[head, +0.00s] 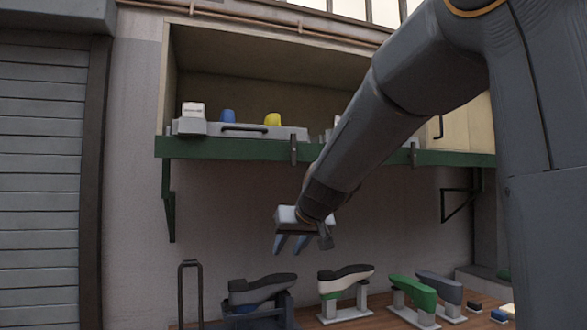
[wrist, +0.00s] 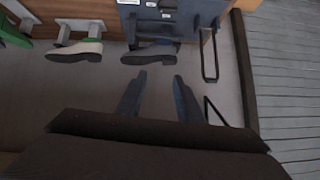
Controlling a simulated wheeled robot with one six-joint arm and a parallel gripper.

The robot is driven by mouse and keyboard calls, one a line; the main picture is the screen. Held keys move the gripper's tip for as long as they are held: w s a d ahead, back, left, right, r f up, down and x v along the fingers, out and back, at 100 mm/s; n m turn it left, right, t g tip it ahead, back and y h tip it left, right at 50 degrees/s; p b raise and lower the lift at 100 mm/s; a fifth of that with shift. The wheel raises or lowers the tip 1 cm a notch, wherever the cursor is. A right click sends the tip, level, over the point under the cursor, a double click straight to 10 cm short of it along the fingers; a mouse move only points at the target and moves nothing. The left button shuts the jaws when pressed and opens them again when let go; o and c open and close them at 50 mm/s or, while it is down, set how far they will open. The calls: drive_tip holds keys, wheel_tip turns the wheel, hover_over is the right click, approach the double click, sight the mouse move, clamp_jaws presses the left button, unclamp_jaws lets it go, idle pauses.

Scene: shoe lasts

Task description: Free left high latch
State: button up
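A dark upright latch (head: 293,149) sits on the front edge of the green shelf (head: 240,149), at the right end of a grey tray (head: 214,129). A second, similar latch (head: 414,154) is farther right on the same edge. My gripper (head: 291,250) hangs below the shelf, under the left latch and apart from it. Its two fingers point down with a gap between them and nothing in it. The wrist view shows the open fingers (wrist: 159,76) too; neither latch can be made out there.
The tray carries a white box (head: 193,111), a blue piece (head: 228,116) and a yellow piece (head: 272,119). Several shoe lasts stand below, including a cream one (head: 345,281) and a green one (head: 413,291). A dark loop handle (head: 190,264) rises at left. My arm hides the shelf's middle.

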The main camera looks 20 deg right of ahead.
drive_tip(key=w+d+r+t+b, duration=0.4)
drive_tip(key=w+r+b, duration=0.2)
drive_tip(key=r, duration=0.6)
drive_tip(key=t+b, duration=0.4)
drive_tip(key=b, duration=0.2)
approach(294, 146)
drive_tip(key=w, duration=0.1)
drive_tip(key=shift+n+h, duration=0.3)
drive_tip(key=shift+n, duration=0.1)
drive_tip(key=w+p, duration=0.3)
drive_tip(key=w, duration=0.4)
drive_tip(key=shift+w+a, duration=0.15)
drive_tip(key=shift+w, duration=0.25)
clamp_jaws()
